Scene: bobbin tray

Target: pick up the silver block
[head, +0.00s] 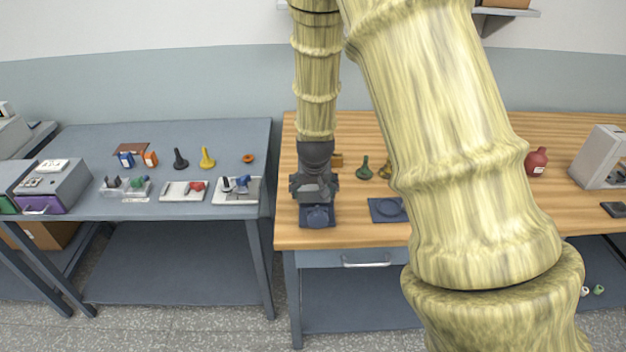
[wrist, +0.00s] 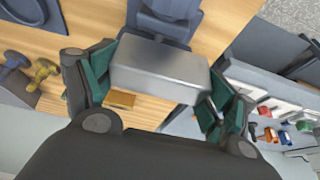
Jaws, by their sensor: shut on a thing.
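The silver block (wrist: 160,70) is a plain grey metal box, seen in the wrist view between the two green finger pads of my gripper (wrist: 155,88). Both pads press against its ends, one on each side. In the head view my gripper (head: 314,192) points down near the front of the wooden table, just behind and over a dark blue tray (head: 317,222). The block is hard to make out there among the dark fingers. Whether it is clear of the table I cannot tell.
A second dark blue tray (head: 380,210) lies to the right, partly hidden by my arm. A green bobbin-like piece (head: 363,168) stands behind it. A red bottle (head: 536,162) and a grey machine (head: 602,158) stand further right. A grey table (head: 130,215) with small parts is at left.

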